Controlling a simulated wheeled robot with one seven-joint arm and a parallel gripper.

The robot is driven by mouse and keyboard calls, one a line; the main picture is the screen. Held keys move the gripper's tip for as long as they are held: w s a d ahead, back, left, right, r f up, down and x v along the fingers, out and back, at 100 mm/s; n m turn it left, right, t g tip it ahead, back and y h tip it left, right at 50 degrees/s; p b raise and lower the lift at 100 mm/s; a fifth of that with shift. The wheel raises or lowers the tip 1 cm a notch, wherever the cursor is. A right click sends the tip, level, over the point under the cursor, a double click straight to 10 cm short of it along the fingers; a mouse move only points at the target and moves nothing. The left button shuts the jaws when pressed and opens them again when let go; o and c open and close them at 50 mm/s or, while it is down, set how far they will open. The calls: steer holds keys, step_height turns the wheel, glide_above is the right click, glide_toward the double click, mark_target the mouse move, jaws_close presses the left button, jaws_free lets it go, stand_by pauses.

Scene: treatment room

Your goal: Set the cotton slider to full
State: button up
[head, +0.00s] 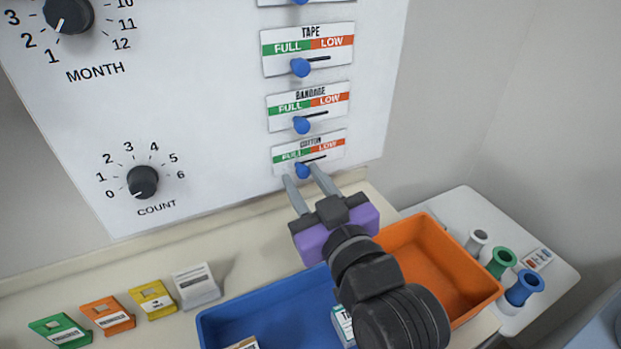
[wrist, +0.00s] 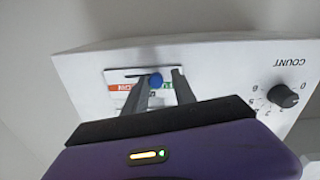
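The cotton slider is the lowest label plate (head: 335,151) on the white panel, with green FULL at left and red LOW at right. Its blue knob (head: 302,171) stands under the green part, with the visible slot running right towards LOW. My gripper (head: 300,172) is open, one finger on each side of the knob. In the wrist view, which is upside down, the knob (wrist: 156,80) sits between the fingers of my gripper (wrist: 160,78), close to the left finger, with a gap to the right one. I cannot tell whether it touches.
Tape (head: 300,67) and bandage (head: 301,125) knobs sit above. A count dial (head: 143,181) is at left. Below are a blue bin (head: 215,322), an orange bin (head: 474,289) and several small colored boxes (head: 107,315). Spools (head: 501,262) stand at right.

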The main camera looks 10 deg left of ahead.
steer(key=shift+o, duration=0.6)
steer(key=shift+s+d, duration=0.15)
steer(key=b+v, duration=0.1)
steer(key=v, duration=0.6)
steer(key=shift+s+b, duration=0.25)
steer(key=shift+b, duration=0.1)
